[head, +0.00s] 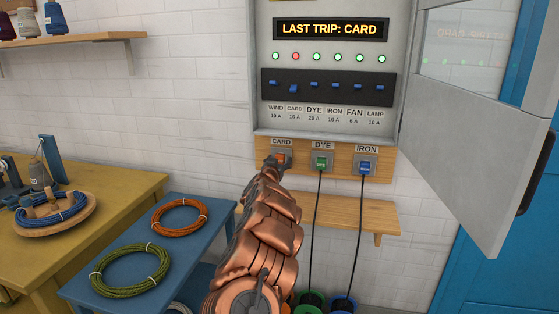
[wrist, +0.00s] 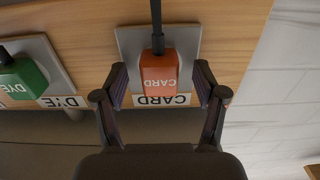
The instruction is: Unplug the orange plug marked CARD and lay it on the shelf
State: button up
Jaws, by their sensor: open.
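The orange plug marked CARD (wrist: 159,76) sits in its socket in the wrist view, with its black cord at the top of that picture. In the head view my arm covers most of the CARD plug, and only a bit of orange (head: 284,157) shows by my gripper (head: 275,162). The wooden shelf (head: 350,216) is below the sockets, and its visible part is bare; my arm hides its left part.
The green DYE plug (head: 321,162) and the blue IRON plug (head: 365,167) sit to the right, with cords hanging past the shelf. The breaker panel (head: 330,85) is above, its grey door (head: 465,150) open at right. A blue table (head: 130,236) with wool coils stands left.

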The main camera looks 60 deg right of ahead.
grip_shut()
dwell(0.7)
jog(key=shift+p+v, duration=1)
jog(key=shift+v, duration=1.95)
